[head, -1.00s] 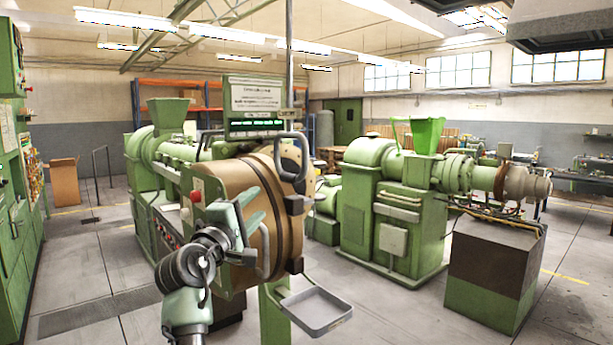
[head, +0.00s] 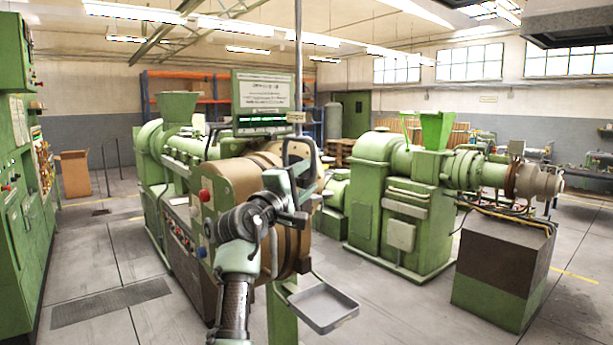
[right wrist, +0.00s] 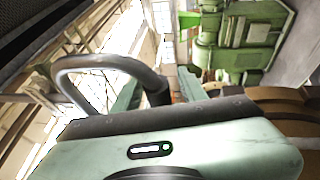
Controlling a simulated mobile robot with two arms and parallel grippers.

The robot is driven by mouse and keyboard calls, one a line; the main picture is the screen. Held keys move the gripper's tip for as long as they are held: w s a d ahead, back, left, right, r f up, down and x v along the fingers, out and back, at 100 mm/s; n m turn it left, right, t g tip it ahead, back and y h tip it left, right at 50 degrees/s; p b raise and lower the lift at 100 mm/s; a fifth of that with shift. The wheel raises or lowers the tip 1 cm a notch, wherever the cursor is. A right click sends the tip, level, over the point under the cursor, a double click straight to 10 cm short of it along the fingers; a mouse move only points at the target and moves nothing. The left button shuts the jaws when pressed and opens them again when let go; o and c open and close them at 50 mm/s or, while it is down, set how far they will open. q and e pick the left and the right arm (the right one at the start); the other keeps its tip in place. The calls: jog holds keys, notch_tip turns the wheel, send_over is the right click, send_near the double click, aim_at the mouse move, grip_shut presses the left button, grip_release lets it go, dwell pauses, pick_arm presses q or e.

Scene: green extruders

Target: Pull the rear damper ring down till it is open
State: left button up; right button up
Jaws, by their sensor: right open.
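A grey, rounded loop handle (head: 300,138) stands upright at the near end of the brown drum; it is the ring-like part I see, but no label marks it as the rear damper ring. My right gripper (head: 297,182) is open at this loop and partly covers it. In the right wrist view the loop (right wrist: 112,63) arches in from the left, and its right leg comes down between the greenish fingers (right wrist: 158,90). I cannot tell whether the fingers touch it. My left gripper is out of view.
The brown drum (head: 240,187) of the near green machine lies behind my right arm. A grey tray (head: 322,305) sticks out below it. A thin pole (head: 298,60) rises behind the loop. A second green extruder (head: 435,195) stands right. Floor between the machines is clear.

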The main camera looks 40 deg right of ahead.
grip_shut()
dwell(1.4)
